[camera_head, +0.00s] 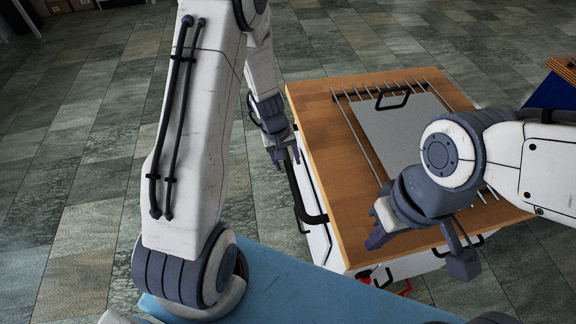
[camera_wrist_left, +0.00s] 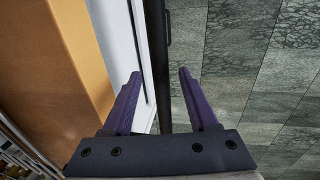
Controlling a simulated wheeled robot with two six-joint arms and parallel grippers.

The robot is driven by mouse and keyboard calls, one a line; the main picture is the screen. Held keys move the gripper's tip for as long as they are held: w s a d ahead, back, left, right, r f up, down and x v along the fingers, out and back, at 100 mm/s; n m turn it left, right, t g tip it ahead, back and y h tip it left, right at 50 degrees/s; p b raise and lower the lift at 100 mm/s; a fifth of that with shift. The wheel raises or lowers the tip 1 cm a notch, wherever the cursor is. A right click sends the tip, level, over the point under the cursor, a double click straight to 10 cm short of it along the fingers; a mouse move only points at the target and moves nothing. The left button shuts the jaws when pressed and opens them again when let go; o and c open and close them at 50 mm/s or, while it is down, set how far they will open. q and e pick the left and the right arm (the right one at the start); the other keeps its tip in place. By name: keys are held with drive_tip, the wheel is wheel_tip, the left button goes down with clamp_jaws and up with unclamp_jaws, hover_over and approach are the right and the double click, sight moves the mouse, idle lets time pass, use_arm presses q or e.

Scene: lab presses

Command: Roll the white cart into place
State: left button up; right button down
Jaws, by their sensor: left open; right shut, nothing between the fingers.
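The white cart (camera_head: 318,245) stands in front of me, with a wooden top (camera_head: 315,105) and white sides. A black handle bar (camera_head: 304,195) runs along its left side. My left gripper (camera_head: 285,155) is open at that side, near the far end of the bar. In the left wrist view the bar (camera_wrist_left: 155,50) lies between the two open purple fingers (camera_wrist_left: 160,75); I cannot tell how deep it sits. My right gripper (camera_head: 378,238) is shut and empty, above the near part of the cart top.
A grey panel (camera_head: 405,130) with a black handle lies on a rack of metal rods on the cart top. A light blue surface (camera_head: 300,290) lies at the near edge. A dark blue object (camera_head: 553,93) stands at the right. The tiled floor (camera_head: 80,130) at left is clear.

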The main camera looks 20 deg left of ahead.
use_arm(q)
drive_tip(key=shift+w+d+f, duration=0.1)
drive_tip(key=shift+d+f, duration=0.05)
drive_tip(key=shift+f, duration=0.7)
clamp_jaws()
idle(0.8)
